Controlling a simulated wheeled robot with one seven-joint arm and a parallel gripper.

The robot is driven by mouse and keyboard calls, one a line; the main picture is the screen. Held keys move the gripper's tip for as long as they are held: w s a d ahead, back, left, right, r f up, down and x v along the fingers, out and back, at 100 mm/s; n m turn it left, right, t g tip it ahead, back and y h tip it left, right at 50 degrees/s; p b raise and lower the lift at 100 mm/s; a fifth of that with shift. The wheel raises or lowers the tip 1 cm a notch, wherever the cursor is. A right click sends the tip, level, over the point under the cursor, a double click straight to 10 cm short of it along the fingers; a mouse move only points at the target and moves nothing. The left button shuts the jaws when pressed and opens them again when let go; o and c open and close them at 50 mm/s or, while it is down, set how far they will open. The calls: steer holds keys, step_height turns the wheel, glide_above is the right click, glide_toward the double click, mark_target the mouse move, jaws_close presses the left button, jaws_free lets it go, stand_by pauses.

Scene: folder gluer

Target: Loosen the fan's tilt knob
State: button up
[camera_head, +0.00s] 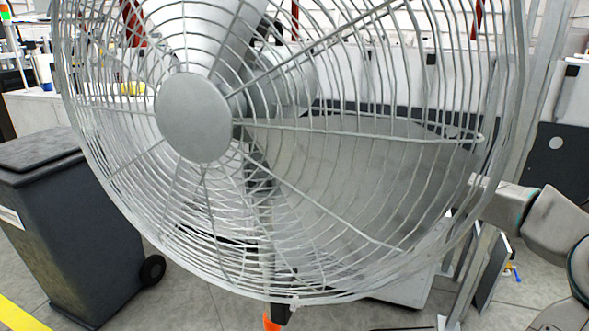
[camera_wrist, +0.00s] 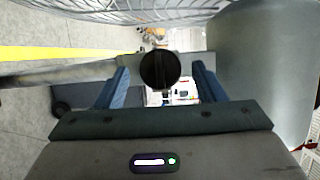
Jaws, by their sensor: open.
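The large grey fan (camera_head: 195,118) fills the head view, its round wire cage facing me. The black tilt knob (camera_wrist: 159,70) shows in the wrist view, round with a raised bar across it. It sits on the bracket at the end of the grey pole (camera_wrist: 60,74). My gripper (camera_wrist: 160,78) is open, with one blue finger on each side of the knob and a visible gap on both sides. I cannot tell how deep the knob lies between the fingers. In the head view my arm reaches in from the right, and the fan hides the knob.
The grey motor housing (camera_wrist: 268,65) is close on the right in the wrist view. The wire cage (camera_wrist: 150,14) runs along the top. A dark wheeled bin (camera_head: 70,235) stands left of the fan. A yellow floor line (camera_head: 20,316) lies at lower left.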

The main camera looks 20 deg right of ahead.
steer(key=shift+x, duration=1.3)
steer(key=c, duration=0.9)
